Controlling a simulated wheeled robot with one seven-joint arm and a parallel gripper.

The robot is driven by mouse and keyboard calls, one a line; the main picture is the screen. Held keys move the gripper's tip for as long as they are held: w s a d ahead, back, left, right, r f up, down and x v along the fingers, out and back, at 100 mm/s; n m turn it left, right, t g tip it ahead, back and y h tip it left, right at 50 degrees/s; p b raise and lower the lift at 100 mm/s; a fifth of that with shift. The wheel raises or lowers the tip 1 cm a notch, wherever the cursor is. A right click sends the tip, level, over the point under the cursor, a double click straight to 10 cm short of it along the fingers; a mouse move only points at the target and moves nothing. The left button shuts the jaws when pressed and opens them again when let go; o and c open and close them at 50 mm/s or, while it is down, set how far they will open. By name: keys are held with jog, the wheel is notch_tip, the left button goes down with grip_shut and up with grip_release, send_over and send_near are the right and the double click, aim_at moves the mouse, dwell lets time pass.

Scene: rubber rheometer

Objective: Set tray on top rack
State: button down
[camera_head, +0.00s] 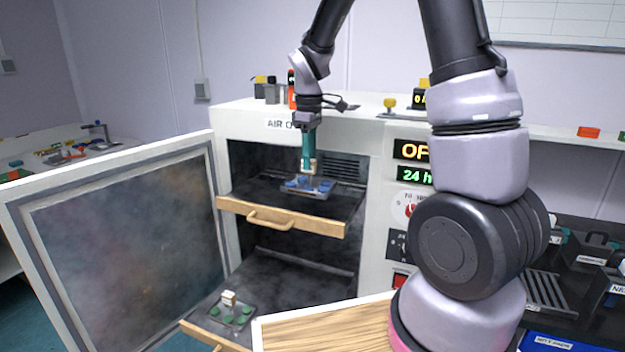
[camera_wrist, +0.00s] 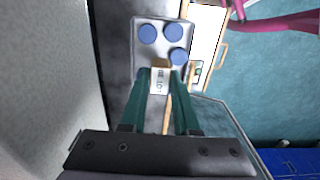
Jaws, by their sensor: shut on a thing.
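A small grey tray (camera_head: 322,187) with several blue discs is at the top rack (camera_head: 290,203) of the open air oven; the tray also shows in the wrist view (camera_wrist: 147,52). My gripper (camera_head: 309,168) is above the tray, shut on its upright labelled handle (camera_wrist: 160,80), between the green fingers. The rack is pulled out, with a wooden front and handle. I cannot tell whether the tray touches the rack. A second tray (camera_head: 232,314) with green discs sits on the lower rack (camera_head: 290,285).
The oven door (camera_head: 120,250) stands wide open at the left. A wooden surface (camera_head: 325,325) is in front of the oven. Small items, including a yellow-topped one (camera_head: 389,104), stand on the oven top. Bare rack lies around the blue-disc tray.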

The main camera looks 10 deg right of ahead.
aim_at(313, 179)
jog(key=shift+w+d, duration=0.65)
jog(key=shift+w, duration=0.2)
notch_tip(313, 179, down, 2)
jog(key=shift+s+a+f, duration=0.1)
jog(key=shift+f, duration=0.05)
notch_tip(313, 179, down, 4)
jog(key=shift+r, duration=0.1)
jog(key=shift+w+f, duration=0.2)
jog(key=shift+f, duration=0.25)
jog(key=shift+f, duration=0.15)
jog(key=c, duration=0.6)
grip_release()
jog(key=shift+c, duration=0.2)
